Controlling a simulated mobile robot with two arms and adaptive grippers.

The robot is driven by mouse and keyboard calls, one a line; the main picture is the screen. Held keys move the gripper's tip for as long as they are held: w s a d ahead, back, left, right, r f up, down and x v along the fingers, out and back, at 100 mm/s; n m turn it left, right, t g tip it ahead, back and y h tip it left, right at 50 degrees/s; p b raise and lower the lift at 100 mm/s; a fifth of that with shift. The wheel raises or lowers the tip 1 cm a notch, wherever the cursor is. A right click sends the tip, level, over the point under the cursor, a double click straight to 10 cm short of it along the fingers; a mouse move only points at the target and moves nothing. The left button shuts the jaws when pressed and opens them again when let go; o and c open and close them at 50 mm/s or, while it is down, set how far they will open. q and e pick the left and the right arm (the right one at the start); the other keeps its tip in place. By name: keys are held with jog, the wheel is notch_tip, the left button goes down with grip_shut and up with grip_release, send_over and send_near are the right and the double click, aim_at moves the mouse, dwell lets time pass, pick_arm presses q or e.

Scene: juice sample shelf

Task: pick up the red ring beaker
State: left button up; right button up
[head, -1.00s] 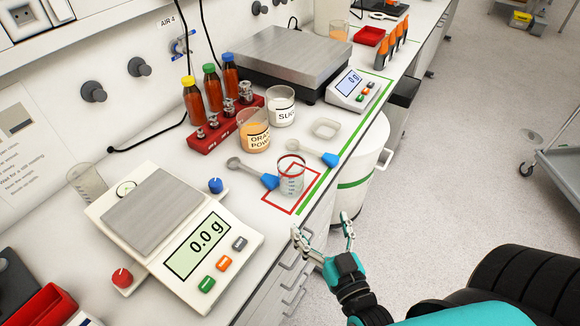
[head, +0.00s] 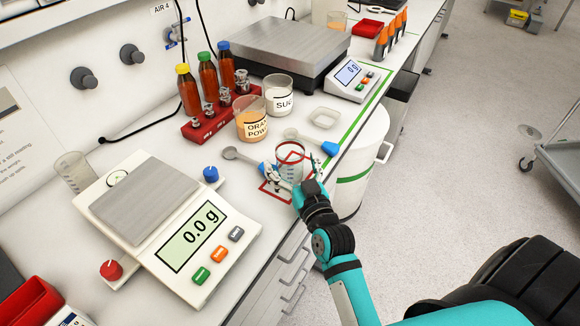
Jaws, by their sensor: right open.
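The red ring beaker (head: 289,160) is a small clear beaker with a red band at its rim. It stands upright in the red square outline (head: 266,196) near the bench's front edge. My right gripper (head: 295,172) is open at the beaker, with one finger on its left front side and the other on its right. I cannot tell whether the fingers touch the glass. The gripper hides part of the beaker's lower body. My left gripper is not in view.
Two blue-handled scoops lie close by, one left (head: 240,156) and one right (head: 318,145). Behind stand the orange powder jar (head: 252,128), the sugar jar (head: 279,84) and a red rack of bottles (head: 197,133). A scale (head: 165,230) stands at left.

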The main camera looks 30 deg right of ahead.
jog(key=shift+w, duration=0.6)
jog(key=shift+d, duration=0.1)
jog(key=shift+s, duration=0.1)
jog(key=shift+c, duration=1.2)
jog(key=c, duration=1.1)
jog(key=shift+o, duration=0.2)
jog(key=shift+r, duration=0.15)
